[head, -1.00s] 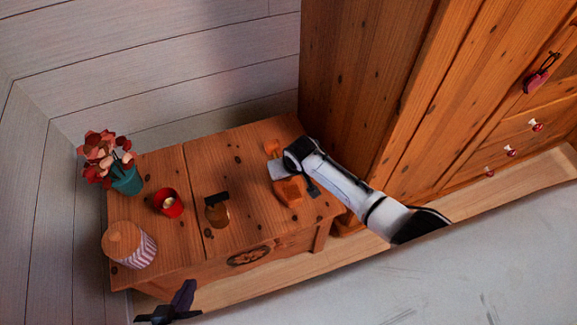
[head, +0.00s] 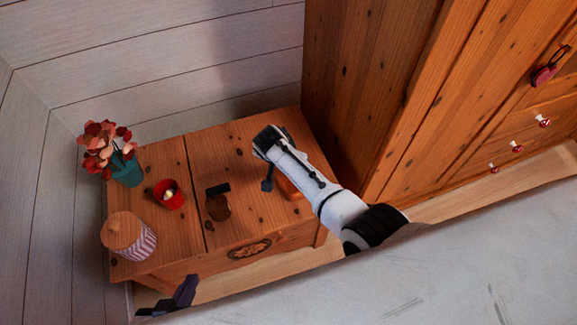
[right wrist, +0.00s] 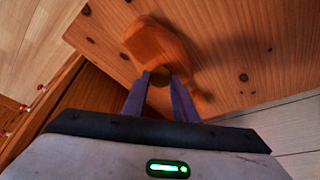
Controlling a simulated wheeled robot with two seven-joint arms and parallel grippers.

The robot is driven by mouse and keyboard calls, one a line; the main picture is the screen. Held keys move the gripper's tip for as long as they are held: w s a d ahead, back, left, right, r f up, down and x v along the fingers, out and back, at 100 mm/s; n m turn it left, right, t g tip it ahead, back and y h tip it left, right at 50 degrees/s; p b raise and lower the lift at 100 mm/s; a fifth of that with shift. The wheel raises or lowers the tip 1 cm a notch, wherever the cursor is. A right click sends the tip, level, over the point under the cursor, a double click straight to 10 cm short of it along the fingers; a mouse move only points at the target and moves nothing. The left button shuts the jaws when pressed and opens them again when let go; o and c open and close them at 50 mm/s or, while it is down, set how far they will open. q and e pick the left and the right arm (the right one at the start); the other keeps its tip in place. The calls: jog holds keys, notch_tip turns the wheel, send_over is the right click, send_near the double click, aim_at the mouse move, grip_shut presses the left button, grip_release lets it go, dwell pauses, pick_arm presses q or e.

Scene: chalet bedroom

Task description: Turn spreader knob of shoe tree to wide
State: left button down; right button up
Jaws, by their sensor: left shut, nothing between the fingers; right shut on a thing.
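The shoe tree (right wrist: 160,45) is an orange-brown wooden piece lying on the wooden chest top, seen in the right wrist view. In the head view a part of it (head: 288,188) shows beside my right arm, which hides much of the rest. My right gripper (right wrist: 158,90) is shut on a small, dark, round knob (right wrist: 158,78) at the shoe tree, one purple finger on each side. Which setting the knob is at cannot be read. My left gripper (head: 182,297) is shut and empty, low in front of the chest's left end.
On the chest (head: 160,225) stand a potted red plant (head: 127,172), a red cup (head: 170,196), a brown jar with a black piece (head: 218,205), and a striped jar with a wooden lid (head: 140,243). A tall wooden wardrobe (head: 370,90) stands close at the right.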

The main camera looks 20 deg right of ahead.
jog(key=shift+m, duration=0.3)
jog(key=o, duration=1)
jog(key=shift+r, duration=0.1)
jog(key=shift+s+a+r+p, duration=0.1)
jog(key=shift+a+r+p, duration=0.05)
jog(key=shift+r+p, duration=0.4)
jog(key=p+v, duration=0.9)
jog(key=shift+a, duration=0.1)
